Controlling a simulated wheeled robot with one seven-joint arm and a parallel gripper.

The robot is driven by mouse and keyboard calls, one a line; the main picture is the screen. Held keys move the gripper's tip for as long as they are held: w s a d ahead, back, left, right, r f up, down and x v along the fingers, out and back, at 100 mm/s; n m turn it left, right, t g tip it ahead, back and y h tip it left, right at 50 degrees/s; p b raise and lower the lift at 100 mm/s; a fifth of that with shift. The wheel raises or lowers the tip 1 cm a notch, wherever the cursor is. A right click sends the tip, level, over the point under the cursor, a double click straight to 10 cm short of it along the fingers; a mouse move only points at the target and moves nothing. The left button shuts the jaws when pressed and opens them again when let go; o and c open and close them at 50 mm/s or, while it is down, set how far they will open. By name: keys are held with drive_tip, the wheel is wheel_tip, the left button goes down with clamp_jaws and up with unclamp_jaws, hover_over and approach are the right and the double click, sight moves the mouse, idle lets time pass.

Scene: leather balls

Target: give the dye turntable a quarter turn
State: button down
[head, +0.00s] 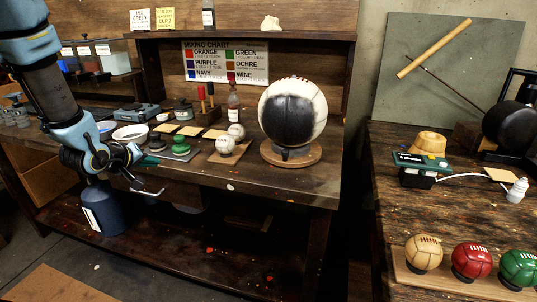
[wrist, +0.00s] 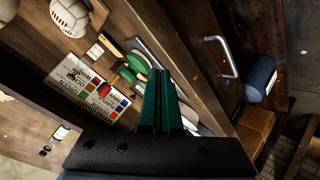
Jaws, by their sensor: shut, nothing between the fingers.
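In the head view a round wooden stand (head: 308,153), which looks like the dye turntable, sits at the right end of the long bench. It carries a large ball (head: 292,112) with a black front panel and pale sides. My gripper (head: 152,160) is at the bench's front edge, well left of the stand and apart from it. In the wrist view its green fingers (wrist: 160,75) lie together, with nothing between them. I cannot make out the stand in the wrist view.
A metal handle (wrist: 222,56) projects at the bench front. A blue canister (head: 108,209) stands below. A second table (head: 383,205) is at right.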

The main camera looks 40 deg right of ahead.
drive_tip(key=s+d+g+h+p, duration=0.1)
drive_tip(key=s+d+g+h, duration=0.1)
drive_tip(key=s+d, duration=0.3)
drive_tip(key=s+d+g+h+p, duration=0.1)
drive_tip(key=s+d+g+h, duration=0.2)
drive_tip(key=d, duration=0.9)
drive_tip(key=s+d+g+h+p, duration=0.2)
drive_tip(key=s+d, duration=0.4)
drive_tip(key=d, duration=0.3)
drive_tip(key=shift+s+d+f+g+h, duration=0.15)
drive_tip(key=shift+f+g+h, duration=0.1)
drive_tip(key=shift+h, duration=0.3)
drive_tip(key=shift+s+a+f+g+h, duration=0.15)
drive_tip(key=shift+g+h, duration=0.1)
drive_tip(key=shift+h, duration=0.3)
drive_tip(key=shift+s+d+f+p, duration=0.1)
drive_tip(key=shift+s+d+p, duration=0.25)
drive_tip(key=shift+d, duration=0.2)
drive_tip(key=shift+s+d+p, duration=0.2)
drive_tip(key=shift+s+d, duration=0.25)
drive_tip(key=shift+d, duration=0.1)
drive_tip(key=shift+s+d+f+p, duration=0.15)
drive_tip(key=shift+s+d+p, duration=0.2)
drive_tip(key=shift+s+d, duration=0.25)
drive_tip(key=shift+s+d+n+t+b, duration=0.15)
drive_tip(key=shift+s+n+t+b, duration=0.35)
drive_tip(key=shift+n+t, duration=0.25)
